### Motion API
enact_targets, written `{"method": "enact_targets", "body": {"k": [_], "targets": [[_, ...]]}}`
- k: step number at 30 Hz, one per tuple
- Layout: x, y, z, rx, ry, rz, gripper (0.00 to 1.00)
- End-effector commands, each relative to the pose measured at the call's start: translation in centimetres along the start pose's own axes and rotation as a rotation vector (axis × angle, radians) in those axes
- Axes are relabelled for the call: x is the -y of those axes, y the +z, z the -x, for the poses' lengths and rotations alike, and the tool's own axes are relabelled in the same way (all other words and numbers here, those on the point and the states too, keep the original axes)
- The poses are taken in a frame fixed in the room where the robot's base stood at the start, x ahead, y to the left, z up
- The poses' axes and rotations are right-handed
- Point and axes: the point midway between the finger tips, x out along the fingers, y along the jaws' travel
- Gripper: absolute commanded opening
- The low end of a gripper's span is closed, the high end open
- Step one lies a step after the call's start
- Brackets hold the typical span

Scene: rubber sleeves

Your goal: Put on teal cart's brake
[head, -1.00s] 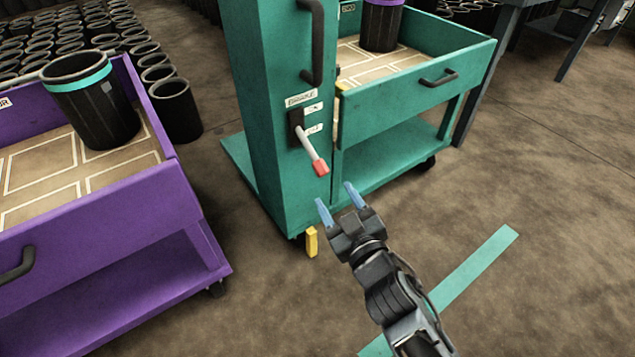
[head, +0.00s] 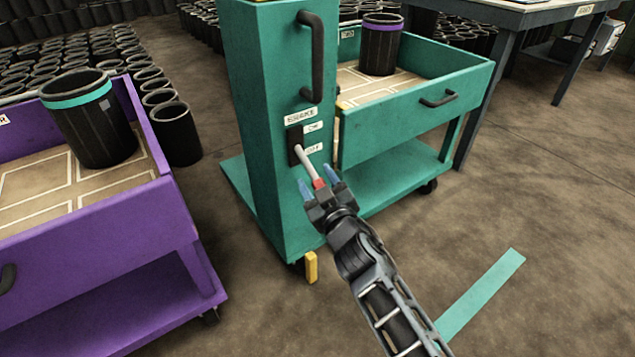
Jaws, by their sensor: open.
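The teal cart (head: 283,150) stands in the middle of the head view. Its post carries a brake lever (head: 308,163) with a white shaft and a red tip, on a dark plate beneath a brake label (head: 300,115). Two smaller labels, upper (head: 313,127) and lower (head: 314,148), sit beside the plate. The lever slants downward, toward the lower label. My gripper (head: 319,184) is open, with its blue fingertips on either side of the lever's red end. The red tip is partly hidden by the gripper, and I cannot tell whether the fingers touch it.
A purple cart (head: 185,215) with a teal-banded black sleeve (head: 88,130) stands at left. A purple-banded sleeve (head: 380,48) is in the teal cart's tray. A black handle (head: 316,58) sits above the lever. A yellow block (head: 311,267) is at the post's foot.

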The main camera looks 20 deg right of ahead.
Motion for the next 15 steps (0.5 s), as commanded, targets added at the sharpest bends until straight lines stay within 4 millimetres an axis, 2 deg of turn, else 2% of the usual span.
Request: {"method": "enact_targets", "body": {"k": [7,15], "targets": [[0.00,-0.02,-0.09,0.000,0.000,0.000,0.57],[0.01,-0.02,-0.07,0.000,0.000,0.000,0.32]]}}
